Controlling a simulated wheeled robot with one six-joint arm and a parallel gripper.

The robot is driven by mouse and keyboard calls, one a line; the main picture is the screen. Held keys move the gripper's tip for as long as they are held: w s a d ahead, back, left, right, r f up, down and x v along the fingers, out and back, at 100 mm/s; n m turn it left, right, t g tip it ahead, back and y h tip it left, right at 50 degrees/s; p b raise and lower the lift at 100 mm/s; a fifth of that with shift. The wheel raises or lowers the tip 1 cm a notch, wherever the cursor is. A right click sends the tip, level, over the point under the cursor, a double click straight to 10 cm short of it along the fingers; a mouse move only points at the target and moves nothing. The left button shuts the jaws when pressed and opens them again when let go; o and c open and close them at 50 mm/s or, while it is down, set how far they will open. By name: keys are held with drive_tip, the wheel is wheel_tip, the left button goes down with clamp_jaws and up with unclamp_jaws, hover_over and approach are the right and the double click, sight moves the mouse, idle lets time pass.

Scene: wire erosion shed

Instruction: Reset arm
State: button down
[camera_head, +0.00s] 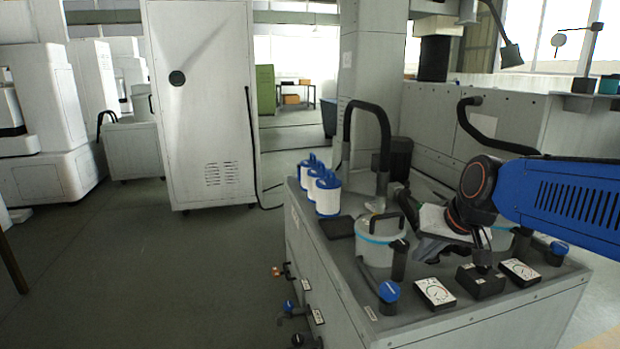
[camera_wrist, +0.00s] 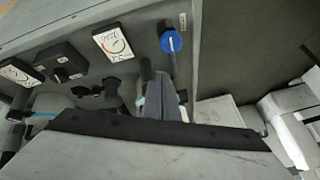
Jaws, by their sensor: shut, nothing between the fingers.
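My gripper (camera_head: 424,254) hangs over the top of a grey machine cabinet (camera_head: 349,291) in the head view, below my blue arm that comes in from the right. In the wrist view the grey fingers of my gripper (camera_wrist: 164,98) lie together, with nothing seen between them. They appear in front of the panel beside a blue-capped valve (camera_wrist: 171,42). I cannot tell how far they are above the surface.
A clear canister (camera_head: 376,250) with a black handle stands left of my gripper. White-and-blue filters (camera_head: 326,196) stand behind it. A dial card (camera_head: 434,293), a black switch box (camera_head: 481,284) and a blue-capped valve (camera_head: 389,291) line the front. Open floor (camera_head: 170,270) lies left.

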drive_tip(key=s+d+f+h, duration=0.1)
drive_tip(key=s+f, duration=0.3)
drive_tip(key=s, duration=0.6)
drive_tip(key=s+d+f+n+g+h, duration=0.1)
drive_tip(key=s+d+f, duration=0.2)
drive_tip(key=s, duration=0.7)
wheel_tip(320, 180, down, 2)
drive_tip(key=shift+n+g, duration=0.3)
drive_tip(key=c, duration=2.5)
unclamp_jaws()
